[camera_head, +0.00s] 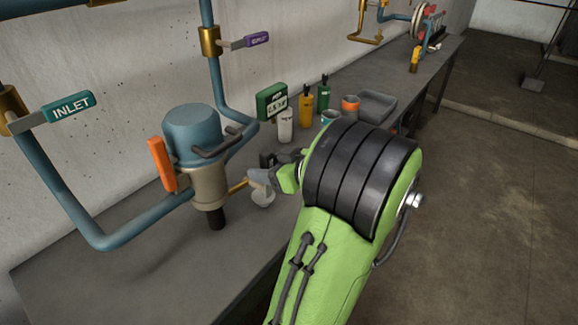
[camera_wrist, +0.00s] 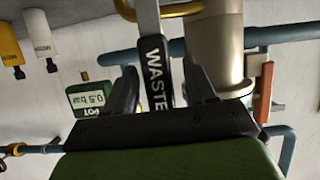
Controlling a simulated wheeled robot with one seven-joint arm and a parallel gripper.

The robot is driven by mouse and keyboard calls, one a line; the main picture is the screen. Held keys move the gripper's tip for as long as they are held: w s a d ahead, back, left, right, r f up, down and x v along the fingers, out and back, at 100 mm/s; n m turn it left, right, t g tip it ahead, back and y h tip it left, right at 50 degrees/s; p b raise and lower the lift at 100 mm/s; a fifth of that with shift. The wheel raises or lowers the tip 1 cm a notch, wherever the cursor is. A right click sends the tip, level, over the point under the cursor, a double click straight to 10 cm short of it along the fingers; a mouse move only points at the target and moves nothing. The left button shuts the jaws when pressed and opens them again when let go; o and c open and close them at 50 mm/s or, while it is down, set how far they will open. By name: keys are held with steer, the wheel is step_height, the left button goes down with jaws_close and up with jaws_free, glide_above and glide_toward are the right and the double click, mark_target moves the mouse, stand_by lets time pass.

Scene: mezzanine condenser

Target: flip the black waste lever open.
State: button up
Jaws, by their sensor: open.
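The black waste lever (camera_wrist: 154,62), lettered WASTE, shows in the wrist view, which is upside down. It lies between the two dark fingers of my gripper (camera_wrist: 160,78). The fingers are open, one on each side of it; I cannot tell whether either touches it. A metal stem joins the lever to the brass pipe (camera_wrist: 180,11). In the head view the brass pipe (camera_head: 238,186) leaves the lower side of the blue-topped vessel (camera_head: 193,135). My gripper (camera_head: 272,165) is beside the pipe's end there, and my green arm hides part of it and the lever's lettering.
A clear cup (camera_head: 263,196) stands below the pipe's end. A green gauge box (camera_head: 271,101), several bottles, small pots and a grey tray (camera_head: 372,106) stand farther along the bench. An orange handle (camera_head: 162,163) and a teal INLET lever (camera_head: 68,107) are at left.

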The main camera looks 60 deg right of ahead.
steer(key=p+v, duration=0.5)
steer(key=v, duration=0.8)
steer(key=shift+s+p, duration=0.3)
steer(key=shift+a, duration=0.1)
